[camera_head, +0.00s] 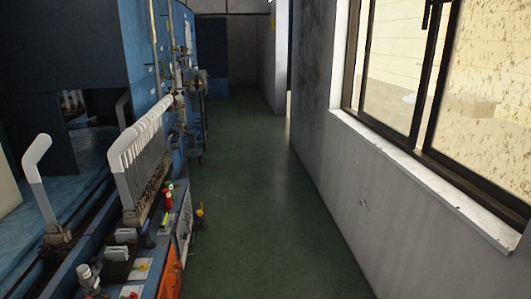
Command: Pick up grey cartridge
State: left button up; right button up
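I cannot surely pick out a grey cartridge. Small pale grey pieces (117,253) lie on the machine's front ledge at the lower left, too small to identify. A grey-and-white cylindrical fitting (86,278) stands near the bottom left. A red cylinder (169,195) sits on the ledge beside the row of boards. Neither of my grippers is in view, so their state does not show.
A blue machine (90,38) fills the left side. Several white sock-shaped boards (143,150) stand in a row, with a separate one (38,175) further left. A clear green floor aisle (260,200) runs ahead beside a grey wall (318,135) with a window.

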aim_at(84, 271)
jog(key=i, duration=1.85)
jog(key=i+l+u, duration=0.2)
jog(key=i+u, duration=0.2)
jog(key=i, duration=0.2)
jog(key=i+l+u, duration=0.4)
jog(key=i, duration=0.15)
jog(key=i+l+u, duration=0.4)
jog(key=i+l, duration=0.05)
jog(key=i, duration=0.05)
